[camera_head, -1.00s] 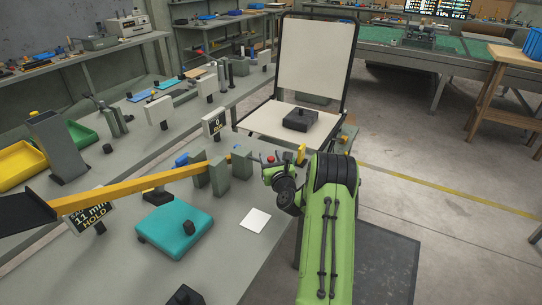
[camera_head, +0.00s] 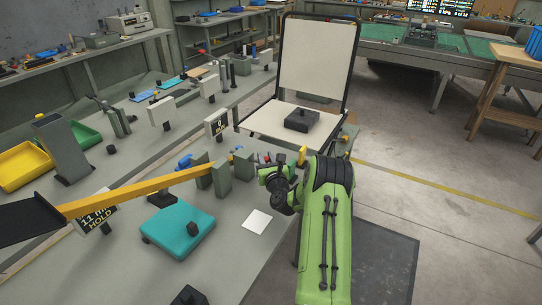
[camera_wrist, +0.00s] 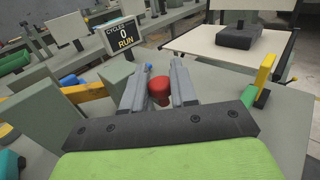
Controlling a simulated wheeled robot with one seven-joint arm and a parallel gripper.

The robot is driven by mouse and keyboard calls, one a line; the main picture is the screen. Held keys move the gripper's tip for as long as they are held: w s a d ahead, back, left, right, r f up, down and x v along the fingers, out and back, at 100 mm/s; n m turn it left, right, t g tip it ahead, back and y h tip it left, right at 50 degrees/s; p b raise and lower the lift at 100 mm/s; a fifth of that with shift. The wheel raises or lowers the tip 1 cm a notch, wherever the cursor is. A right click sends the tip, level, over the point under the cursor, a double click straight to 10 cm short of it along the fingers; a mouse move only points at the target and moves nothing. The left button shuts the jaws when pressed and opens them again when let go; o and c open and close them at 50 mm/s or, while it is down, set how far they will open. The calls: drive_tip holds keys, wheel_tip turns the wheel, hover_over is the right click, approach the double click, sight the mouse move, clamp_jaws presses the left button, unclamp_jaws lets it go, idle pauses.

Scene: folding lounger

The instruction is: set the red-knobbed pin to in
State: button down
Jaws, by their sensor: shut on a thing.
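The red-knobbed pin shows as a red knob (camera_wrist: 158,90) between the two grey fingers in the wrist view. My gripper (camera_wrist: 161,76) is shut on this knob. The pin's shaft and how deep it sits are hidden behind the knob and fingers. In the head view my gripper (camera_head: 268,166) is at the right edge of the bench, beside the grey upright blocks (camera_head: 221,178); my wrist and arm cover much of that spot.
A yellow bar (camera_head: 140,190) runs left from the grey blocks. A yellow upright piece (camera_wrist: 264,75) stands right of my gripper. A display (camera_wrist: 123,36) reads 0 RUN. The folding lounger (camera_head: 311,58) stands beyond, with a dark block (camera_head: 301,120) on its seat.

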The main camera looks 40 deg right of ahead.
drive_tip(key=shift+w+r, duration=0.15)
drive_tip(key=shift+r, duration=0.05)
drive_tip(key=c, duration=1)
unclamp_jaws()
drive_tip(key=shift+f, duration=0.1)
drive_tip(key=shift+s+a+f+b, duration=0.1)
drive_tip(key=shift+s+a+b, duration=0.15)
drive_tip(key=shift+s, duration=0.2)
drive_tip(key=b+v, duration=1.1)
drive_tip(key=v, duration=0.3)
drive_tip(key=shift+s+a, duration=0.2)
drive_tip(key=shift+s, duration=0.15)
drive_tip(key=shift+o, duration=0.2)
